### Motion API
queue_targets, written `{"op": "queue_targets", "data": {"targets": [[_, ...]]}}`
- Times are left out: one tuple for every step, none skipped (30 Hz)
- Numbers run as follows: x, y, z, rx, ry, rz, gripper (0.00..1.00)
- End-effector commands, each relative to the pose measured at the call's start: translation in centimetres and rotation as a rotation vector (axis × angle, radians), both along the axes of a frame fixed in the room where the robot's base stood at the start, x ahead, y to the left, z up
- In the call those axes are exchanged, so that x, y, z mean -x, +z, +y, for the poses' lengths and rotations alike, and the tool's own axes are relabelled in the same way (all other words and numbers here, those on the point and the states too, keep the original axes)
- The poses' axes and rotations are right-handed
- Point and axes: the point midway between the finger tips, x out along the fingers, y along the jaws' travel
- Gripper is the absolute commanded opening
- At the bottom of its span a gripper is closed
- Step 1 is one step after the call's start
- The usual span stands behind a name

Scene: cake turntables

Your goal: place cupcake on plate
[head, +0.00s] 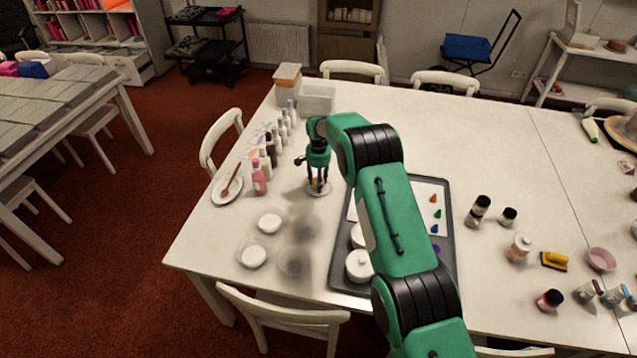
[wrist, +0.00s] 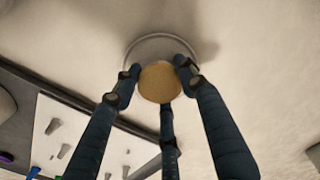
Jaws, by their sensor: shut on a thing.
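My gripper (head: 318,184) is near the middle left of the white table, its fingers pointing down. In the wrist view its fingers (wrist: 158,80) close around the cupcake (wrist: 160,83), which shows a round tan top. A small round plate (wrist: 133,52) with a pale grey rim lies directly behind the cupcake in that view.
A row of bottles and a pink bottle (head: 259,178) stand left of my gripper, near a white plate with a brush (head: 227,190). White round pieces (head: 270,222) sit in front. A dark tray (head: 446,230) with white pots lies to the right, under my arm.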

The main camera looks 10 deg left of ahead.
Motion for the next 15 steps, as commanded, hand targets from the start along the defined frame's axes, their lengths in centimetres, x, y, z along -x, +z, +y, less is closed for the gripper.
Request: {"op": "queue_targets", "data": {"targets": [[0.0,0.02,0.0,0.0,0.0,0.0,0.15],[0.01,0.01,0.0,0.0,0.0,0.0,0.15],[0.01,0.0,-0.01,0.0,0.0,0.0,0.15],[0.01,-0.03,-0.01,0.0,0.0,0.0,0.15],[0.01,-0.09,-0.01,0.0,0.0,0.0,0.15],[0.02,-0.21,-0.01,0.0,0.0,0.001,0.15],[0.03,-0.29,-0.01,0.0,0.0,0.001,0.15],[0.04,-0.38,-0.02,0.001,0.0,0.001,0.15],[0.04,-0.35,-0.02,0.001,0.0,0.001,0.47],[0.04,-0.33,-0.02,0.001,0.0,0.001,0.53],[0.04,-0.32,-0.02,0.001,0.0,0.001,0.59],[0.04,-0.32,-0.02,0.001,0.0,0.001,0.6],[0.04,-0.31,-0.02,0.001,0.0,0.001,0.6],[0.04,-0.31,-0.02,0.001,0.0,0.001,0.6],[0.04,-0.3,-0.02,0.001,0.0,0.001,0.6]]}}
